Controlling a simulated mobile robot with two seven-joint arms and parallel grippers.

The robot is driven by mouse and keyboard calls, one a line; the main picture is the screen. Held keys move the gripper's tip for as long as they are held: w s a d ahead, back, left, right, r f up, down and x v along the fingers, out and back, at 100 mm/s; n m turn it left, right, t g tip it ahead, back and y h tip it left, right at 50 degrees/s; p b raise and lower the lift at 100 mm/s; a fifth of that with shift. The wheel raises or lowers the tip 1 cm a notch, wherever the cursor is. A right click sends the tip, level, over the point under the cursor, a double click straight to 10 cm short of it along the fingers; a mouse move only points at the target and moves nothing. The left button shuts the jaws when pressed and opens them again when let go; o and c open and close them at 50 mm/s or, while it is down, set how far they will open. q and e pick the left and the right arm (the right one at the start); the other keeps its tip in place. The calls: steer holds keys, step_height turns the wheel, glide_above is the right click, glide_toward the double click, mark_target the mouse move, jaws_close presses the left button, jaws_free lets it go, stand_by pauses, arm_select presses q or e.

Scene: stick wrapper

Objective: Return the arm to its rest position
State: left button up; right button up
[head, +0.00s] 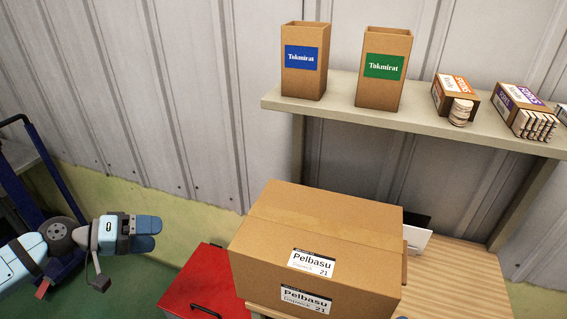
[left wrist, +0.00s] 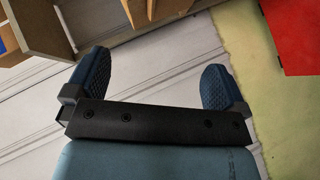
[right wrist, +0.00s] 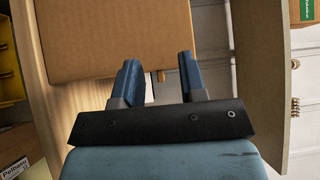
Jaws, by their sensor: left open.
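My left gripper (head: 145,234) is at the left of the head view, out in front of the wall and left of the red case. It is empty. In the left wrist view my left gripper (left wrist: 155,75) has its two blue fingers wide apart, with only wall between them.
A cardboard box (head: 325,220) labelled Pelbasu stands on a wooden table (head: 455,275). A red case (head: 200,285) is left of it. A shelf (head: 430,122) holds blue-label (head: 305,80) and green-label (head: 383,85) boxes and stick packs. A blue-framed cart (head: 30,185) stands far left.

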arm_select(q)
steer(key=s+d+f+m+t+y+p, duration=0.1)
steer(key=s+d+f+t+y+p, duration=0.1)
steer(key=s+d+f, duration=0.3)
steer(key=s+d+f+m+t+y+p, duration=0.1)
steer(key=s+d+f+t+p, duration=0.2)
steer(key=f, duration=0.4)
steer(key=s+a+f+y+p, duration=0.1)
steer(key=s+a+f+y, duration=0.1)
steer(key=s, duration=0.5)
steer(key=s+a+f+t+y+p, duration=0.1)
steer(key=s+f+y, duration=0.3)
steer(key=s, duration=0.4)
steer(key=shift+a+f+t+y, duration=0.3)
steer(key=shift+a, duration=0.05)
arm_select(e)
steer(key=a+f+n+g+h, duration=0.3)
steer(key=f+n+g, duration=0.3)
steer(key=f+n, duration=0.6)
steer(key=s+a+n, duration=0.1)
steer(key=n, duration=0.3)
steer(key=shift+a+f+g+h, duration=0.15)
steer(key=shift+g+h, duration=0.15)
